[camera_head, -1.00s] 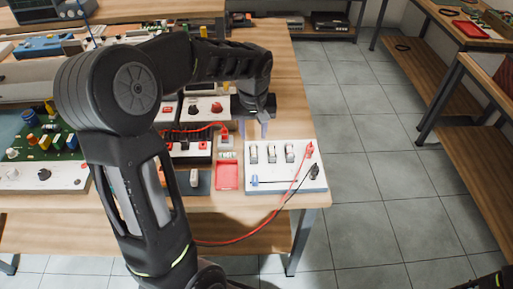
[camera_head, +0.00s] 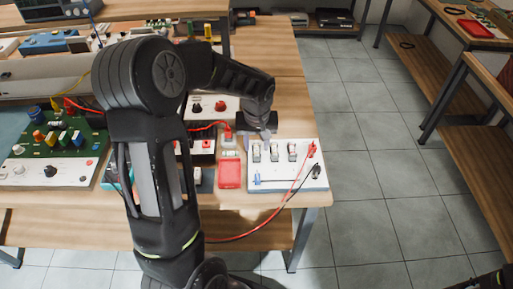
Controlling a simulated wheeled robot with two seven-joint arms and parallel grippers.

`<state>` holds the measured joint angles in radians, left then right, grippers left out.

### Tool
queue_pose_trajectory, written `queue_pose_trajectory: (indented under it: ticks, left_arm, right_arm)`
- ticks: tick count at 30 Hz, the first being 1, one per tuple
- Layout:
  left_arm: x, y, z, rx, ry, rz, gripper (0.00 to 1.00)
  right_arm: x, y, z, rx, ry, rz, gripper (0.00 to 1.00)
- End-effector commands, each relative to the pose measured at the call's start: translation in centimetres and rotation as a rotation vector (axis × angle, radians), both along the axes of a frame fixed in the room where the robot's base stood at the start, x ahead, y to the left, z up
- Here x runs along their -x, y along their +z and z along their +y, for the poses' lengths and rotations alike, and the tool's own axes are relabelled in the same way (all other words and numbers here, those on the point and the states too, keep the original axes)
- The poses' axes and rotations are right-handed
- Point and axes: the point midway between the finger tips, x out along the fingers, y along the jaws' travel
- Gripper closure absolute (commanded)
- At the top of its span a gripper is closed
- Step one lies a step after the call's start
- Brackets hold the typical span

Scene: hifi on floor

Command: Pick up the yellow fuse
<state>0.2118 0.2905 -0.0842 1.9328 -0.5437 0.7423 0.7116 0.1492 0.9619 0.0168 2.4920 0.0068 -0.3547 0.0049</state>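My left gripper (camera_head: 259,127) hangs over the table at the back edge of a white box (camera_head: 270,185). Its fingers point down and barely show, so I cannot tell whether they are open or shut. The white box carries three pale upright clips (camera_head: 274,152) in a row, with red and black plugs at its right. I cannot make out the yellow fuse for sure. Small yellow parts show on the green circuit board (camera_head: 88,145) at the left and at the table's far side (camera_head: 207,30). My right gripper is not clearly in view.
A red tray (camera_head: 229,175) lies left of the white box. Other modules with knobs (camera_head: 208,106) stand behind. Tiled floor is free at the right, before wooden shelves (camera_head: 470,150).

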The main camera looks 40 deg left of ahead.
Motion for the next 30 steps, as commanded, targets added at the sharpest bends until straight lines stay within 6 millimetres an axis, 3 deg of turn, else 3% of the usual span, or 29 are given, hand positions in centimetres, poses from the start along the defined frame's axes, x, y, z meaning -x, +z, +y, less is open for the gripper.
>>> queue_pose_trajectory:
  ticks: [5, 22, 30]
  left_arm:
    - [-0.18, -1.52, 0.19, -0.001, 0.001, 0.001, 0.61]
    - [-0.22, -1.55, 0.18, -0.001, 0.000, -0.001, 0.61]
    - [-0.21, -1.55, 0.17, -0.001, 0.000, -0.001, 0.82]
  right_arm:
    - [0.06, 0.30, -0.03, 0.001, -0.001, 0.001, 0.64]
    - [0.05, 0.25, -0.02, 0.001, -0.001, 0.001, 0.64]
    - [0.04, 0.26, -0.03, 0.001, -0.001, 0.001, 0.64]
